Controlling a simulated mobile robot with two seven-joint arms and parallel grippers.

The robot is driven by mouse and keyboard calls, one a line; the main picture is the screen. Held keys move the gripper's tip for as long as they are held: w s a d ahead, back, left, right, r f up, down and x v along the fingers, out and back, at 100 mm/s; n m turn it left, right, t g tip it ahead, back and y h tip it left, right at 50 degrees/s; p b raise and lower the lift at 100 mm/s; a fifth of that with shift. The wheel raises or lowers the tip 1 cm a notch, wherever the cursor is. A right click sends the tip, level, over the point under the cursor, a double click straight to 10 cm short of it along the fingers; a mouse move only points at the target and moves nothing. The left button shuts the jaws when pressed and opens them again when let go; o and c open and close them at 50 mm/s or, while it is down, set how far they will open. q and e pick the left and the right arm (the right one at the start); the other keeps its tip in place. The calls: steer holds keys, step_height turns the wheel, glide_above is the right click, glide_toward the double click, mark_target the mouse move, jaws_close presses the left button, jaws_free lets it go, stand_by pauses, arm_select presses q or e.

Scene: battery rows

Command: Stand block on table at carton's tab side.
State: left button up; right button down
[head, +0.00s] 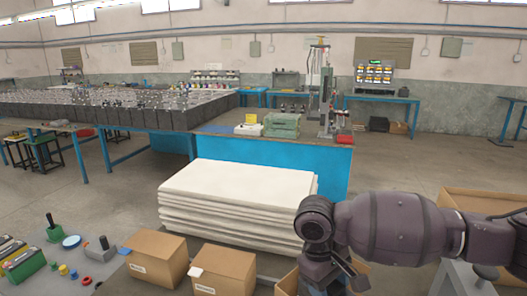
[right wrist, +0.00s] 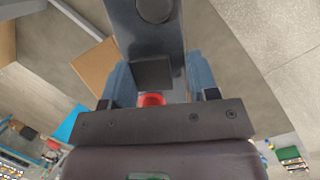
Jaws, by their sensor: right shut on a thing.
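My right arm comes in from the right in the head view. Its gripper (head: 330,278) points down beside a cardboard carton, and its fingertips are hard to make out. In the right wrist view the right gripper (right wrist: 160,82) is shut on a dark block (right wrist: 153,72), with a small red part below it. Most of the block is hidden by the hand. My left gripper is not in view.
Batteries (head: 22,260), a black-handled tool (head: 101,249) and small coloured caps lie on the grey table (head: 120,268) at lower left. A stack of white sheets (head: 238,190) stands behind the cartons. An open carton (head: 485,200) is at right.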

steer(key=shift+w+a+m, duration=0.15)
steer(key=shift+m, duration=0.25)
steer(key=shift+f+m, duration=0.2)
steer(key=shift+m, duration=0.3)
steer(key=d+m, duration=0.1)
steer(key=d, duration=0.1)
steer(key=s+d+m+g+y, duration=0.1)
steer(key=d+m, duration=0.1)
steer(key=d+f+m, duration=0.1)
steer(key=d, duration=0.1)
steer(key=shift+s+f+m, duration=0.1)
steer(key=shift+s+m, duration=0.05)
steer(key=shift+m, duration=0.25)
steer(key=shift+d, duration=0.8)
